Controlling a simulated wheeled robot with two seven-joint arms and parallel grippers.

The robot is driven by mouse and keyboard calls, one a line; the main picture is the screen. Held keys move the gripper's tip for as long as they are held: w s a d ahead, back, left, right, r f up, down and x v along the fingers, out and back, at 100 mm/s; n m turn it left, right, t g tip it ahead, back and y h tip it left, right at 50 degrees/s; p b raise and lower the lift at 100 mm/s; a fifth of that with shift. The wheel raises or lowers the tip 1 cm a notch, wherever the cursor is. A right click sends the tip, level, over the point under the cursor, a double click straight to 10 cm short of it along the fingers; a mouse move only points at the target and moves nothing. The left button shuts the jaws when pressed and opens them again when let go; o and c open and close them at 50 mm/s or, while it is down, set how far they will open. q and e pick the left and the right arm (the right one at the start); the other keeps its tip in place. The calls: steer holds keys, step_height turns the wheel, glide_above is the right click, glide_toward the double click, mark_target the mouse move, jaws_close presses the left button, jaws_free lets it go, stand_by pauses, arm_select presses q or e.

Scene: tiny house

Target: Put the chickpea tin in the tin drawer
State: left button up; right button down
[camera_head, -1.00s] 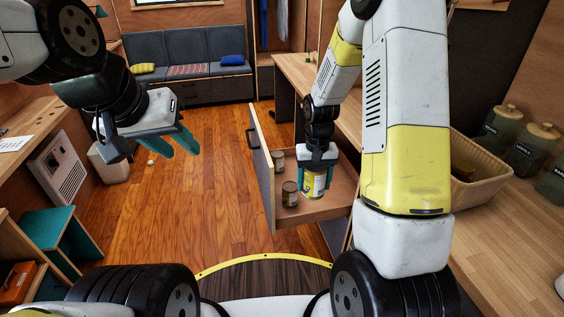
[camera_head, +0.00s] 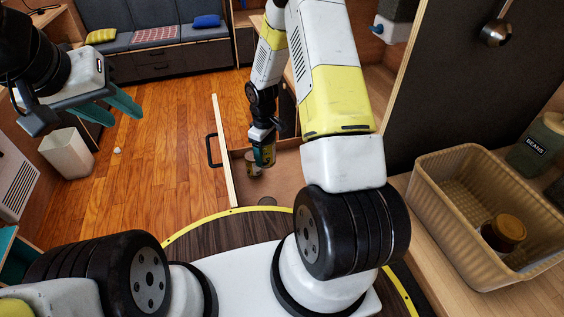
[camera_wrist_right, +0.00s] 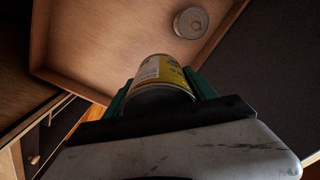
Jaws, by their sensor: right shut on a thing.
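The tin drawer (camera_head: 285,172) stands pulled open, its front panel (camera_head: 223,150) to the left. My right gripper (camera_head: 263,156) points down into the drawer, shut on a yellow-labelled tin, the chickpea tin by its place in my grip; its label text is too small to read. The held tin (camera_wrist_right: 160,76) shows between the green fingers in the right wrist view. Another tin (camera_wrist_right: 190,22) stands on the drawer floor, apart from the held one. In the head view a tin (camera_head: 252,168) shows beside my right gripper. Whether the held tin touches the floor, I cannot tell. My left gripper (camera_head: 118,112) is open and empty.
A beige basket (camera_head: 440,185) with a brown-lidded jar (camera_head: 503,232) stands on the right-hand counter, near a beans canister (camera_head: 540,145). A white bin (camera_head: 67,153) stands at the left.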

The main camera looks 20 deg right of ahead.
steer(key=f+n, duration=0.2)
steer(key=f, duration=0.3)
steer(key=w+a+f+n, duration=0.1)
steer(key=f+n, duration=0.2)
steer(key=f, duration=0.3)
steer(key=a+f+n, duration=0.1)
steer(key=f+n, duration=0.1)
steer(key=f, duration=0.4)
steer(key=shift+w+a+f+n, duration=0.2)
steer(key=shift+w+a+n, duration=0.05)
steer(key=shift+n, duration=0.05)
steer(key=shift+f, duration=2.15)
steer(key=shift+f, duration=0.1)
steer(key=shift+c, duration=1.5)
jaws_free()
